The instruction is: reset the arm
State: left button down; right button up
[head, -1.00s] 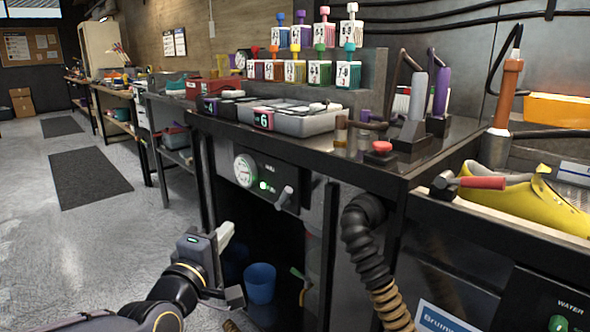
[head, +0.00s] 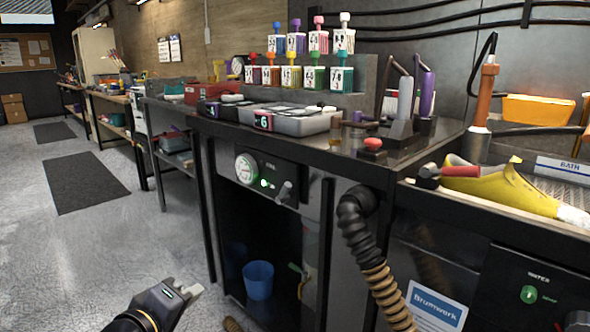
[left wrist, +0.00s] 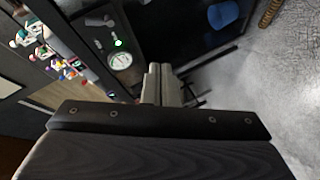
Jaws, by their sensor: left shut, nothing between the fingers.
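My left gripper (head: 186,290) shows at the lower left of the head view, in front of and below the workbench, over the concrete floor. Its fingers are together with nothing between them. In the left wrist view the closed fingers (left wrist: 160,85) point toward the bench front, with the round gauge (left wrist: 120,61) beyond them. The fingers touch nothing that I can see. My right gripper is in neither view.
A blue bucket (head: 258,280) stands underneath. Floor at left is clear.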

pick_arm(q)
jog(key=s+a+f+m+g, duration=0.1)
jog(key=s+f+m+g, duration=0.4)
jog(key=s, duration=0.5)
jog(key=s+a+f+m+g, duration=0.2)
jog(key=s+f+m+g, duration=0.1)
jog(key=s+f, duration=0.5)
notch_tip(320, 180, up, 38)
jog(key=s+p, duration=0.2)
jog(key=p, duration=3.4)
jog(key=shift+d+f, duration=0.25)
